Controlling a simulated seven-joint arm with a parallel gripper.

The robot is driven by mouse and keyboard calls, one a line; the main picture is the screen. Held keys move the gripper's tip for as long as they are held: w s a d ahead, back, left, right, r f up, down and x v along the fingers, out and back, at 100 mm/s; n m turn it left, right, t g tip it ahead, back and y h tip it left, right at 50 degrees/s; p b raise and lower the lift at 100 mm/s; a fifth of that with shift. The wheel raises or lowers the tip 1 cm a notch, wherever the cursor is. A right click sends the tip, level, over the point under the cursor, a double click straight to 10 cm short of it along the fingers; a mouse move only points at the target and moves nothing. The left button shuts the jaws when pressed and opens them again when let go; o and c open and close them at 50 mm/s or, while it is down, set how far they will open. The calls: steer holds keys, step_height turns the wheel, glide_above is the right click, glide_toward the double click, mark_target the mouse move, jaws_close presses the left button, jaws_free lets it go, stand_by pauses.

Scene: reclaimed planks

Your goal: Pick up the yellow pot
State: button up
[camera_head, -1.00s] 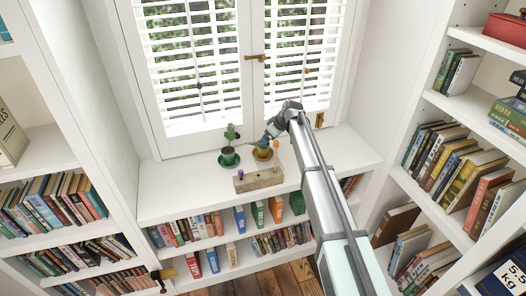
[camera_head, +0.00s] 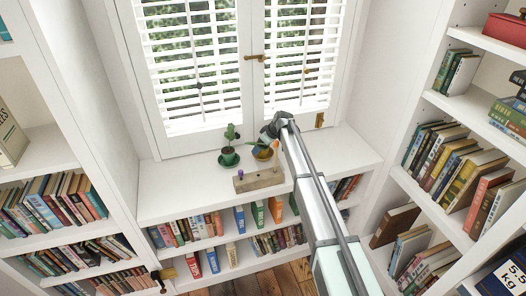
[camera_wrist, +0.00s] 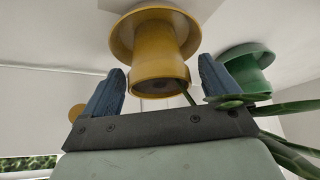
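The yellow pot (camera_head: 262,155) stands on its saucer on the white window shelf, partly hidden by my gripper (camera_head: 268,143). In the wrist view, which looks upside down, the yellow pot (camera_wrist: 160,75) is in front of my gripper (camera_wrist: 160,90). The two blue fingers are spread on either side of the pot, with visible gaps. My gripper is open and appears to hold nothing. The pot rests with its wide saucer on the shelf.
A green pot (camera_head: 228,156) with a cactus stands on a saucer to the left, and also shows in the wrist view (camera_wrist: 245,62). The window shutters (camera_head: 200,70) are close behind. The shelf is clear further left.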

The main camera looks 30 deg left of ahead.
steer(key=c, duration=1.4)
steer(key=shift+r, duration=0.15)
steer(key=shift+c, duration=0.2)
step_height(320, 180, up, 13)
steer(key=shift+f, duration=0.25)
step_height(320, 180, down, 10)
steer(key=shift+r+n+g, duration=0.25)
steer(key=shift+n+g, duration=0.35)
steer(key=shift+n, duration=0.5)
